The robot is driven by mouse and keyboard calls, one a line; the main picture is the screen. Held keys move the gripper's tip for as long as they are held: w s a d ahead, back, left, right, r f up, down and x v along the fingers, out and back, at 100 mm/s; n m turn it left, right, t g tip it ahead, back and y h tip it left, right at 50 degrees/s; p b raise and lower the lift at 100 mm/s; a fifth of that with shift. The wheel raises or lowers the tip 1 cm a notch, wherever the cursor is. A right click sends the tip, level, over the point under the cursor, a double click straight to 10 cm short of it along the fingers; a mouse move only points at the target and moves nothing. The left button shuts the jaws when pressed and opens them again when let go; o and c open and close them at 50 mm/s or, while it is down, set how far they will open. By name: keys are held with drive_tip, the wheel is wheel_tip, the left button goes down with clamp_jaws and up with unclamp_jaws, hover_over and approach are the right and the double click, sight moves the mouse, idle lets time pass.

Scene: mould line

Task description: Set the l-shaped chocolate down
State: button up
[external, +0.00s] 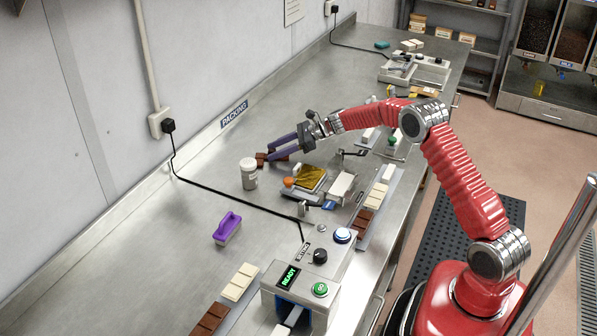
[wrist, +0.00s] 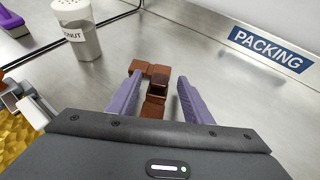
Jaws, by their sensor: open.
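The l-shaped chocolate (wrist: 153,101) is brown and made of square blocks. In the wrist view it lies on the steel bench between the two purple fingers of my gripper (wrist: 157,95), with a gap beside each finger. The fingers are open and the near end of the chocolate is partly hidden by the gripper body. In the external view my gripper (external: 270,149) reaches low over the bench, and the chocolate (external: 261,158) shows as a small brown piece at the fingertips.
A white shaker (external: 249,174) stands close by. A gold-topped unit (external: 311,178) is to the right of it. A purple-handled brush (external: 227,228) lies nearer the camera. A black cable (external: 230,197) crosses the bench; bare steel surrounds the chocolate.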

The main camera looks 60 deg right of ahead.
drive_tip(key=v, duration=1.2)
idle(0.5)
drive_tip(key=w+a+r+m+t+h, duration=0.1)
drive_tip(key=a+r+m+t+h, duration=0.15)
drive_tip(key=r+m, duration=0.4)
drive_tip(key=w+a+r+m+t+h, duration=0.1)
drive_tip(key=a+r+m+h, duration=0.2)
drive_tip(key=r, duration=0.6)
drive_tip(key=s+a+r+m+h, duration=0.3)
drive_tip(key=s+r+m+h, duration=0.35)
drive_tip(key=m, duration=0.65)
drive_tip(key=s+a+f+m+g+y, duration=0.2)
drive_tip(key=s+a+m, duration=0.4)
drive_tip(key=s, duration=0.6)
drive_tip(key=s+a+f+m+g+y, duration=0.1)
drive_tip(key=s+a+f+m+g, duration=0.3)
drive_tip(key=s, duration=0.8)
drive_tip(key=s+a+f+m+g+y, duration=0.2)
drive_tip(key=s+a+f+m, duration=0.4)
drive_tip(key=s+a+m, duration=0.3)
drive_tip(key=s+a+g, duration=0.1)
drive_tip(key=s+a, duration=0.1)
drive_tip(key=s, duration=0.2)
drive_tip(key=shift+a+f+y, duration=0.25)
drive_tip(key=shift+y, duration=0.05)
drive_tip(key=shift+m, duration=0.25)
